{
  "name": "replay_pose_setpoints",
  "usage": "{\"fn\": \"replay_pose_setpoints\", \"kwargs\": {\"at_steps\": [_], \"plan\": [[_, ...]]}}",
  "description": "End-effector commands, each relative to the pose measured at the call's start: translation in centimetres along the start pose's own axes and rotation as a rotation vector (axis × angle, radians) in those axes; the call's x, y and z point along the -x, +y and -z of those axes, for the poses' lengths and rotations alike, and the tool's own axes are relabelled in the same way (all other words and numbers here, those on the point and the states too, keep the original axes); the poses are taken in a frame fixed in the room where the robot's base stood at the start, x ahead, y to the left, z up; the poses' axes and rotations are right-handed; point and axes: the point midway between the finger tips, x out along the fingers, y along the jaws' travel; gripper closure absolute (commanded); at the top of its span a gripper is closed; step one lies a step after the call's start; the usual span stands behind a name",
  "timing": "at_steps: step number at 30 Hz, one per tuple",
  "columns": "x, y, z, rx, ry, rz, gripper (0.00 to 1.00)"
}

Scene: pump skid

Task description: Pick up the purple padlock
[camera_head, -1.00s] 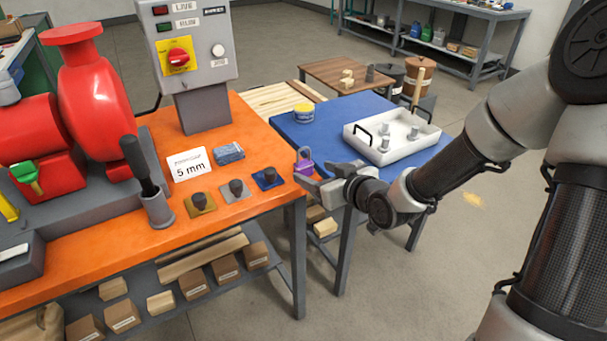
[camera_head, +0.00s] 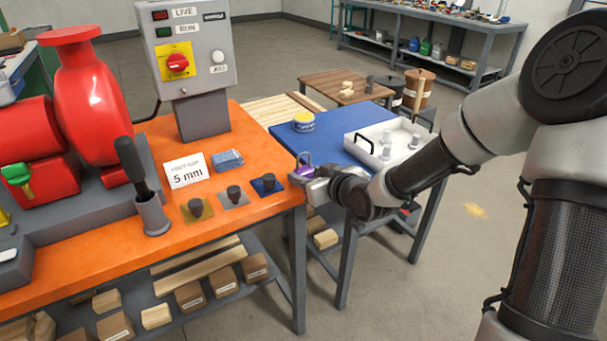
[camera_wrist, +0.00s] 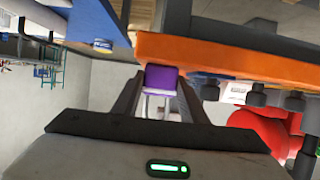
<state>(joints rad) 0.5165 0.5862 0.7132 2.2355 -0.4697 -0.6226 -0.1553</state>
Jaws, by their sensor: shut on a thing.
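The purple padlock (camera_head: 301,171) is at the right edge of the orange bench, with its shackle pointing up in the head view. My gripper (camera_head: 306,178) is at that edge and shut on the padlock, and partly covers its body. In the wrist view the purple body (camera_wrist: 161,78) sits between the two fingers, close to the edge of the orange top. I cannot tell whether the padlock still touches the bench.
The orange bench (camera_head: 225,222) holds a red pump (camera_head: 88,90), a grey control box (camera_head: 190,50), a "5 mm" card (camera_head: 186,170) and several small knobbed plates. A blue table (camera_head: 335,138) with a white tray (camera_head: 361,141) and a yellow tin (camera_head: 303,121) stands behind my arm.

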Motion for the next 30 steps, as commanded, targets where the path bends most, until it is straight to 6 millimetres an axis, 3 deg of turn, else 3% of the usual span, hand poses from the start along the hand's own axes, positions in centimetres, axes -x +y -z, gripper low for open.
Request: {"fn": "replay_pose_setpoints", "kwargs": {"at_steps": [8,21,30], "plan": [[0.2,0.0,0.6,0.002,0.002,-0.001,0.87],[3.4,0.1,8.1,0.003,0.002,-0.002,0.87],[3.9,0.0,9.3,0.000,0.001,0.000,0.87]]}}
